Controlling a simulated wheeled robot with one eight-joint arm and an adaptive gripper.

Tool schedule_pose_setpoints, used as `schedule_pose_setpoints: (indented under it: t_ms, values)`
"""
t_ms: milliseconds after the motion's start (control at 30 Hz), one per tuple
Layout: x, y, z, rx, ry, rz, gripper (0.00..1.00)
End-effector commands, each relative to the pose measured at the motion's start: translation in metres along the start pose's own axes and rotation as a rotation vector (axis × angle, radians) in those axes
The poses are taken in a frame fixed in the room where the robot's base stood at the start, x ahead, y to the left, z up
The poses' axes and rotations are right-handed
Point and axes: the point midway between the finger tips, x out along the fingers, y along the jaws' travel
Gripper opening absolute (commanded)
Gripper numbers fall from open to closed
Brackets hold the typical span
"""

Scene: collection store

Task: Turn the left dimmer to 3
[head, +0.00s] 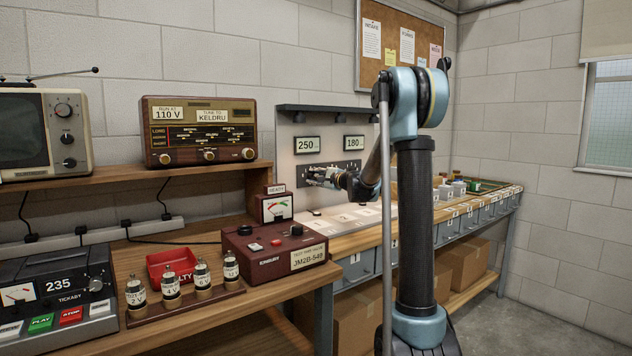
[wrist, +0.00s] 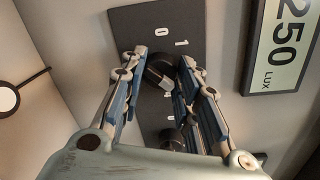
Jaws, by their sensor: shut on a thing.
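The left dimmer (wrist: 160,73) is a dark round knob on a black panel (wrist: 130,22), between my fingertips in the wrist view. My gripper (wrist: 163,60) is shut on it, one finger at each side. Marks 0 and 1 show beside the knob; the other marks around it are hidden by my fingers, and I cannot tell where its pointer stands. A second dark knob (wrist: 172,140) is lower on the panel, partly hidden. In the head view my gripper (head: 320,177) is at the left part of the panel (head: 352,167).
A "250 lux" display (head: 307,145) and a "180" display (head: 354,143) hang above the panel. A shelf (head: 318,108) juts out above them. A pale counter board (head: 335,222) with labels lies below. A maroon tester (head: 275,247) stands on the nearer bench.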

Motion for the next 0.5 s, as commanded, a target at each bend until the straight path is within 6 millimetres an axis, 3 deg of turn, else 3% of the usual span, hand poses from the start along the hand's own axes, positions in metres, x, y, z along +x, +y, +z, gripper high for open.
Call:
schedule_pose_setpoints:
  t_ms: [167,200,300,500]
  values:
    - [-0.0015,0.0004,-0.0035,-0.004,0.007,-0.001,0.06]
    - [-0.0015,0.0004,-0.0035,-0.004,0.007,-0.001,0.32]
    - [-0.0013,0.0004,-0.0028,-0.004,0.006,0.0,0.5]
    - [-0.0008,0.0002,-0.0012,-0.003,0.003,0.0,0.5]
